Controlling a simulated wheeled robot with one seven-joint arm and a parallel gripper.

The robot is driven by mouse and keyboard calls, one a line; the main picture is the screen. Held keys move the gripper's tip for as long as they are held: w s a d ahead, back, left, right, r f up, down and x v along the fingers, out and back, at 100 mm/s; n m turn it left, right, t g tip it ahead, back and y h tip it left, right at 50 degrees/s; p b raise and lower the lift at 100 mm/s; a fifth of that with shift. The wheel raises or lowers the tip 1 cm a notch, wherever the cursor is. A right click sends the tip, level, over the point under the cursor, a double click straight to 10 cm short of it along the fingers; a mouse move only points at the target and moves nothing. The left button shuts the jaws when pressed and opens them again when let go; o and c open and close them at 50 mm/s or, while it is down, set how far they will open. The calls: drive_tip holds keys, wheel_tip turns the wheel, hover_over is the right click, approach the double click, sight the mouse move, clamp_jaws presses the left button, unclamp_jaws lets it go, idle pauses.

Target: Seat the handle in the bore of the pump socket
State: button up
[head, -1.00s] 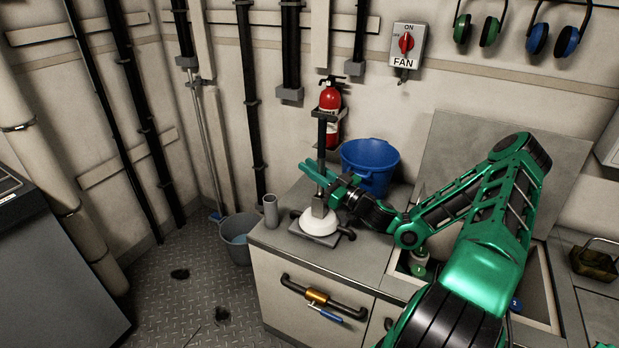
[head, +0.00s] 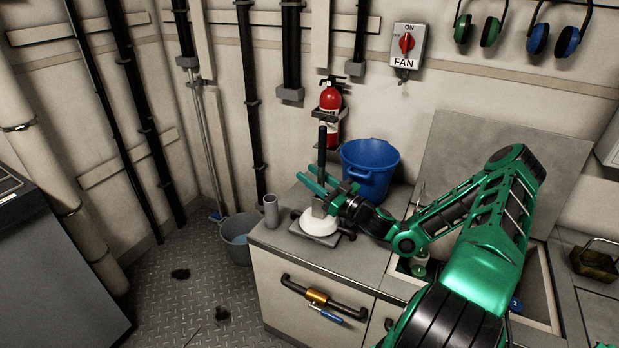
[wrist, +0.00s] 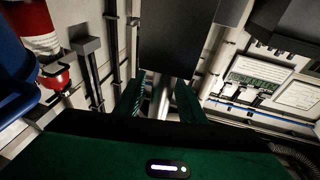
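The handle (head: 321,152) is a dark upright bar standing over the pump on the counter. In the wrist view its dark upper block (wrist: 178,42) narrows to a silver shaft (wrist: 161,98). The grey pump socket (head: 319,209) stands on a white dome (head: 319,226) with a grey base plate. My gripper (head: 317,184) is around the handle just above the socket. Its green fingers are spread, one on each side, and the wrist view shows a gap beside the shaft (wrist: 160,104). The handle's lower end and the bore are hidden by the fingers, so I cannot tell how deep it sits.
A blue bucket (head: 370,168) stands close behind my gripper, with a red fire extinguisher (head: 330,100) on the wall. A grey cylinder (head: 271,211) stands at the counter's left edge. A grey bucket (head: 238,240) is on the floor. A sink opening lies at right.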

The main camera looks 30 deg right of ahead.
drive_tip(key=v, duration=1.2)
drive_tip(key=s+a+f+n+g+y, duration=0.3)
drive_tip(key=s+a+n+g+y, duration=0.1)
drive_tip(key=a+g, duration=0.5)
drive_tip(key=s+a+f+g+h, duration=0.2)
drive_tip(key=s+f+g+h, duration=0.1)
drive_tip(key=s+g, duration=0.45)
drive_tip(key=s+d+r+m+g+h, duration=0.1)
drive_tip(key=s+d+r+m+h, duration=0.3)
drive_tip(key=s+r+m, duration=0.3)
drive_tip(key=s+d+r+m+g+h, duration=0.1)
drive_tip(key=s+d+r+m+h, duration=0.4)
drive_tip(key=s+r+m, duration=0.3)
drive_tip(key=s+r, duration=0.4)
drive_tip(key=r, duration=0.1)
drive_tip(key=shift+s+h, duration=0.3)
